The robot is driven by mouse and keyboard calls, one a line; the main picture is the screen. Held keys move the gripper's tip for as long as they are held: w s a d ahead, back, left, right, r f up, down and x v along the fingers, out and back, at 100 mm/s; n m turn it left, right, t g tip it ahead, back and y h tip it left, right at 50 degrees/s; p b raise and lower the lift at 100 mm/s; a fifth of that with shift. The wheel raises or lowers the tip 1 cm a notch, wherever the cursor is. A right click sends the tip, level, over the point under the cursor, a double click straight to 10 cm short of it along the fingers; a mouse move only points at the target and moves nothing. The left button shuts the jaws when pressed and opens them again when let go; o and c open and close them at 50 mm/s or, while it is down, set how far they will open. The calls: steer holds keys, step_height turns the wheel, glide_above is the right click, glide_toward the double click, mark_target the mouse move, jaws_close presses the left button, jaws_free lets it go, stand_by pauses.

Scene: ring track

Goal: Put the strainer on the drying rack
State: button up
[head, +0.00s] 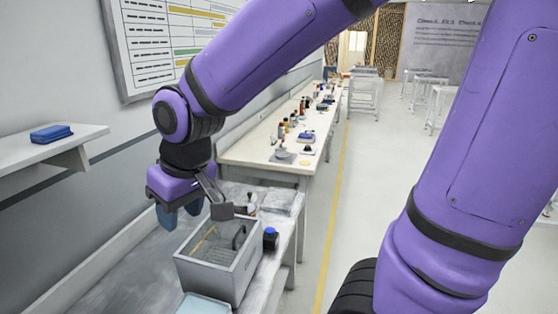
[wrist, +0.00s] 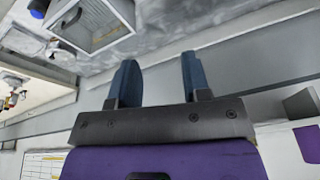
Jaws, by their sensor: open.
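My gripper (head: 182,209) hangs over the grey worktop, just left of and above a grey open box (head: 206,278). In the wrist view my gripper (wrist: 158,78) shows two blue fingers apart with nothing between them. The box also shows at the top left of the wrist view (wrist: 121,10). Something with a dark curved part and a tan strip lies inside the box, too small to identify. I cannot make out a strainer or a drying rack for certain in either view.
A dark jar with a blue top (head: 270,239) stands right of the box. A pale blue tray (head: 204,304) is in front. A wall shelf (head: 48,146) holds a blue item (head: 51,133). A long bench (head: 262,146) with several small items runs behind.

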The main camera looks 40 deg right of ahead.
steer(key=s+d+r+m+t, duration=0.1)
steer(key=s+d+r, duration=0.3)
steer(key=s+d, duration=0.1)
steer(key=s+d+r+m+t+h, duration=0.1)
steer(key=s+d+r, duration=0.3)
steer(key=d, duration=0.4)
steer(key=shift+s+r+m+h, duration=0.2)
steer(key=shift+s+m+h, duration=0.1)
steer(key=shift+s+m, duration=0.35)
